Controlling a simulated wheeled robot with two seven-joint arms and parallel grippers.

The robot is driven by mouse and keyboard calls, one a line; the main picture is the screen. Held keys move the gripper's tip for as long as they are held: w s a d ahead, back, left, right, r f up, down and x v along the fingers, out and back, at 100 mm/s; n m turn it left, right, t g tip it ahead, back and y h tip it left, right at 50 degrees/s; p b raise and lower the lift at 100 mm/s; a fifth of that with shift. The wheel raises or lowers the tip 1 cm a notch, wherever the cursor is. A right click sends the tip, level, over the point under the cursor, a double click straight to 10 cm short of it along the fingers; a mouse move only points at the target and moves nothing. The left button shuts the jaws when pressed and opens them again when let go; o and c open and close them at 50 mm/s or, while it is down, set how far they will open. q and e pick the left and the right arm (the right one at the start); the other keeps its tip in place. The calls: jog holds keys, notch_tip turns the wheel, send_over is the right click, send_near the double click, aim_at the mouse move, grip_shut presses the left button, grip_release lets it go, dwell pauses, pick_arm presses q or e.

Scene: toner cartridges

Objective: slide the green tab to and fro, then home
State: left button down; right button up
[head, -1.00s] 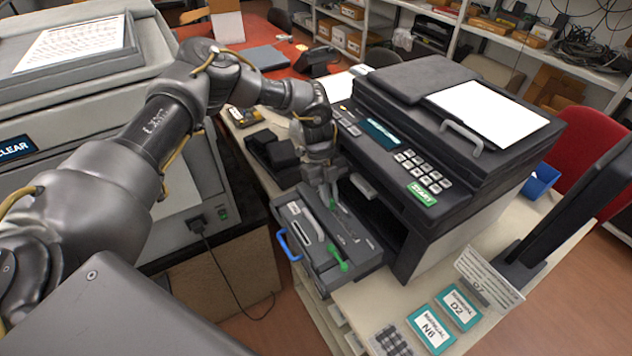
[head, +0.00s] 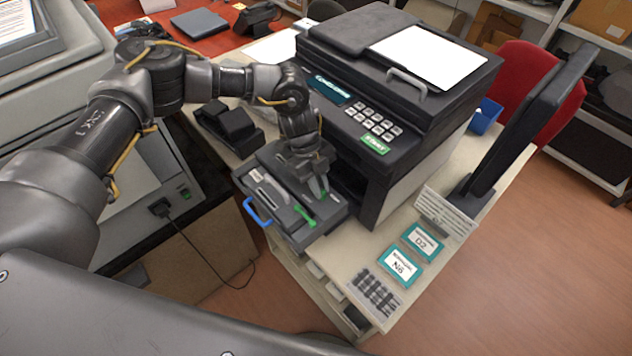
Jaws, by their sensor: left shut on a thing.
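The toner drawer (head: 338,212) juts out of the front of the dark printer and holds dark cartridges. My left gripper (head: 323,191) reaches down over the drawer from the left, and its fingers are shut on the small green tab (head: 324,195) on the cartridge nearer the printer. The fingers hide most of this tab. A blue handle (head: 258,214) sticks out at the drawer's left front corner. My right gripper is not in view.
The printer (head: 400,90) stands behind the drawer. A grey ribbed block (head: 374,293) lies at the front.

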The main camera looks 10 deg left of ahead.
pick_arm(q)
jog(key=c, duration=1.4)
grip_release()
jog(key=shift+s+d, duration=0.15)
jog(key=shift+d, duration=0.1)
jog(key=shift+a, duration=0.15)
jog(key=shift+a+r, duration=0.1)
jog(key=shift+r, duration=0.1)
jog(key=b+v, duration=0.3)
jog(key=v, duration=0.7)
jog(key=shift+r+b, duration=0.15)
jog(key=shift+b, duration=0.2)
